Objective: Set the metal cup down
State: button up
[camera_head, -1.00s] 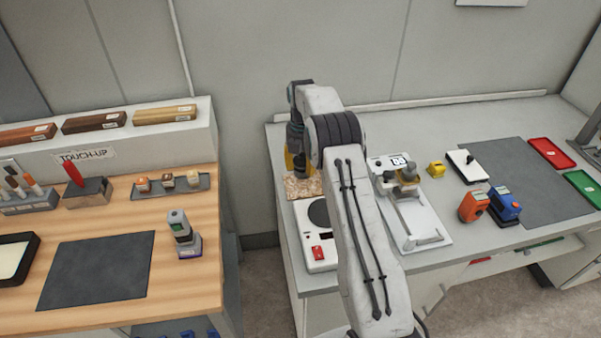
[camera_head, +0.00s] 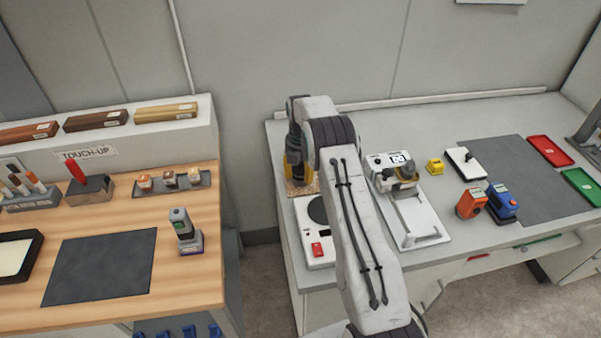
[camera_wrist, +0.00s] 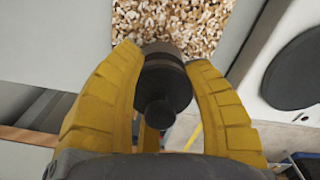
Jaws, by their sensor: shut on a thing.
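My gripper (camera_head: 294,174) has yellow fingers, which in the wrist view (camera_wrist: 160,85) are closed on both sides of a dark grey round metal cup (camera_wrist: 162,82) with a small knob-like part. In the head view my arm and fingers largely hide the cup. A speckled cork mat (camera_head: 308,188) lies on the grey bench just at and beneath the gripper. It fills the top of the wrist view (camera_wrist: 170,22), and the cup overlaps its edge there. I cannot tell whether the cup touches the mat.
A white hot plate (camera_head: 312,232) with a dark disc stands right in front of the mat. A white stand-like device (camera_head: 412,222) is to the right of my arm. Orange (camera_head: 471,204) and blue (camera_head: 503,205) devices stand farther right. A wooden bench (camera_head: 195,270) is at left, across a gap.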

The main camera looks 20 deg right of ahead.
jog(key=o, duration=1.2)
